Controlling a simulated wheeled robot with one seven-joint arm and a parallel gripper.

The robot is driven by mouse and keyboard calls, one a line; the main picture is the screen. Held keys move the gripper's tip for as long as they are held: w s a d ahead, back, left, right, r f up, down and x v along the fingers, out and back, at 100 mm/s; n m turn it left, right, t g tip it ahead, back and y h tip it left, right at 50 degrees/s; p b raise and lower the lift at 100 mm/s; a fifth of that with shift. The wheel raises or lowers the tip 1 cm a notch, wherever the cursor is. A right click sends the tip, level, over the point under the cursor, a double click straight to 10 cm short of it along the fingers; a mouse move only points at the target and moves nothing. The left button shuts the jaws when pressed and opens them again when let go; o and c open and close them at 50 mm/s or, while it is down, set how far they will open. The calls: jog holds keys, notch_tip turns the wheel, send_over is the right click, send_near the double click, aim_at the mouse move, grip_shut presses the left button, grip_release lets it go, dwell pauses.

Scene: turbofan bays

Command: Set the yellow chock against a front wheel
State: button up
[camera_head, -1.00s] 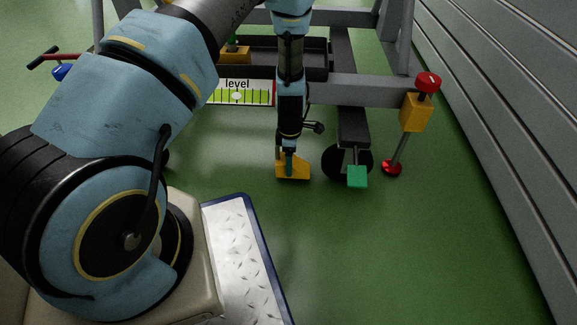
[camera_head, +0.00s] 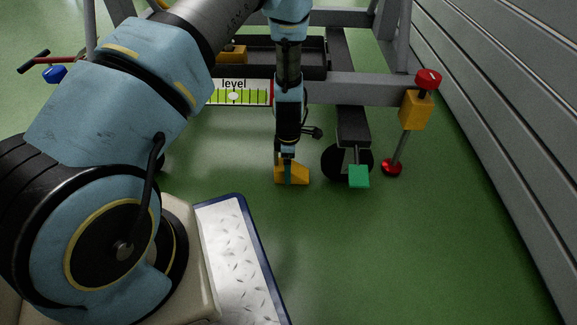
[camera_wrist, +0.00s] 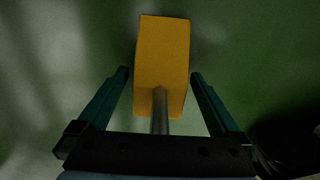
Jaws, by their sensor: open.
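The yellow chock (camera_head: 300,175) sits at floor level, to the left of the black front wheel (camera_head: 333,163), with a gap of green floor between them. My gripper (camera_head: 288,176) points down at the chock from above. In the wrist view, my gripper (camera_wrist: 160,73) is open, with one teal finger on each side of the chock (camera_wrist: 163,45). Dark gaps show between the fingers and the chock's sides. A grey rod (camera_wrist: 160,110) runs from the chock towards the gripper's palm.
A green pedal-like block (camera_head: 358,176) is in front of the wheel. A post with a yellow box (camera_head: 415,110) and red foot stands right of it. The grey stand frame (camera_head: 375,90) spans behind, with a level sign (camera_head: 240,97). A ribbed wall (camera_head: 500,130) closes the right side. Front floor is clear.

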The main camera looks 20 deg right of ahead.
notch_tip(320, 180, up, 12)
jog(key=p, duration=0.7)
jog(key=shift+r, duration=0.2)
jog(key=shift+s, duration=0.1)
